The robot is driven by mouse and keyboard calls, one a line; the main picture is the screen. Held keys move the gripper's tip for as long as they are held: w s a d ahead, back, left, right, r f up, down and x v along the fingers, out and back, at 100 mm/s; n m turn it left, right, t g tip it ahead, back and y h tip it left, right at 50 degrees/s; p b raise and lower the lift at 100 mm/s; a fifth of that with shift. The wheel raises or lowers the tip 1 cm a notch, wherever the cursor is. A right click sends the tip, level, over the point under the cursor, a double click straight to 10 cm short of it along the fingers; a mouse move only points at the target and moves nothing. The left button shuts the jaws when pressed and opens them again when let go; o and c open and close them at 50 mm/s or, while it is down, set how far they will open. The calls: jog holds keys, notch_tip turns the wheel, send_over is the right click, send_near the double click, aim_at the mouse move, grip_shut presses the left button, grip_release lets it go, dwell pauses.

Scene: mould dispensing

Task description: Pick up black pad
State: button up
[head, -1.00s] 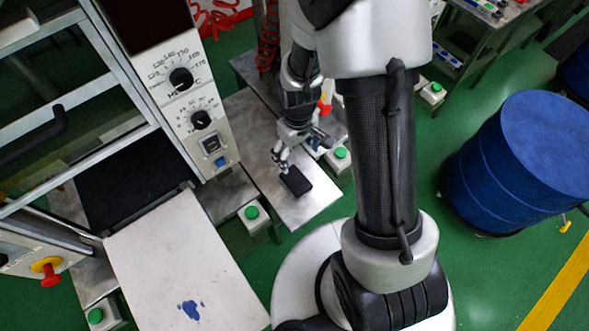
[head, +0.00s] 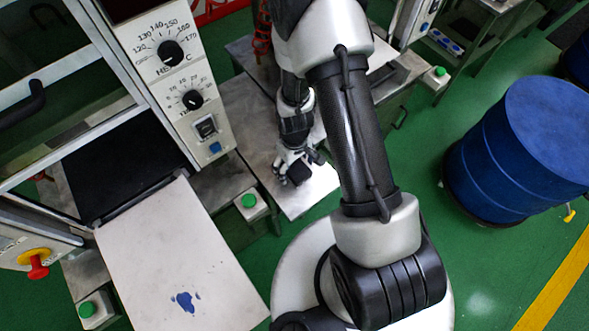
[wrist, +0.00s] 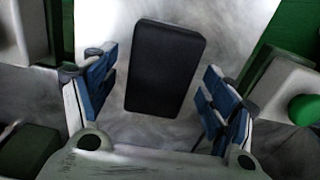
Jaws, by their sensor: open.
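The black pad (wrist: 164,68) lies flat on a metal table top (wrist: 222,50) in the wrist view. It also shows in the head view (head: 299,174), partly hidden by the gripper. My gripper (wrist: 158,96) is open, with blue-padded fingers on the left and right sides of the pad. Gaps show between the fingers and the pad. In the head view my gripper (head: 298,166) is over the pad. How far it is above the table is hard to tell.
A green button box (head: 250,202) stands left of the table, and another (head: 437,76) stands at the upper right. A press with dials (head: 180,75) and a pale plate (head: 180,255) are at the left. A blue drum (head: 520,150) stands at the right.

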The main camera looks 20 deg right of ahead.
jog(key=shift+f, duration=0.3)
jog(key=shift+c, duration=0.4)
jog(key=c, duration=1.1)
